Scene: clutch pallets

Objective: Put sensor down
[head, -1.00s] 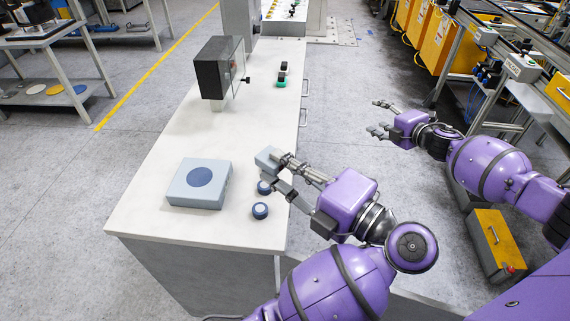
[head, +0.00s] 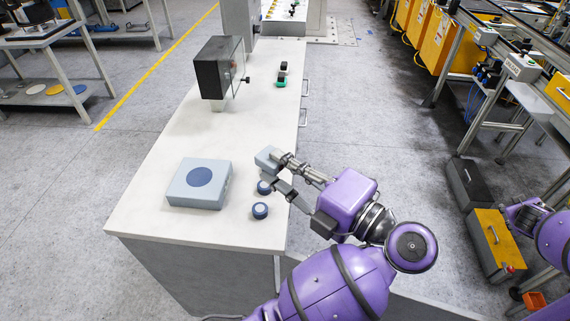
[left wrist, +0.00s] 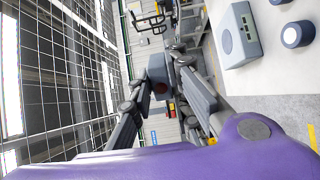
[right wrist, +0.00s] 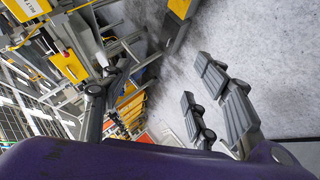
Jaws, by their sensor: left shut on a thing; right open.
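The sensor, taken to be the small grey-blue box (head: 266,158), is between the fingers of my left gripper (head: 275,170), over the right edge area of the white table. In the left wrist view the box (left wrist: 158,72) sits between the two fingers (left wrist: 160,82), with a dark red spot on its near face. I cannot tell whether the box touches the table. My right gripper (head: 512,212) is at the right edge of the head view, away from the table. In the right wrist view its fingers (right wrist: 145,88) are spread and empty.
A larger grey-blue box with a blue disc (head: 185,190) lies on the white table (head: 150,225). Two round blue caps (head: 264,187) (head: 260,210) stand below the gripper. A black display box (head: 212,68) and small black-green parts (head: 282,76) are farther back. The table's middle is clear.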

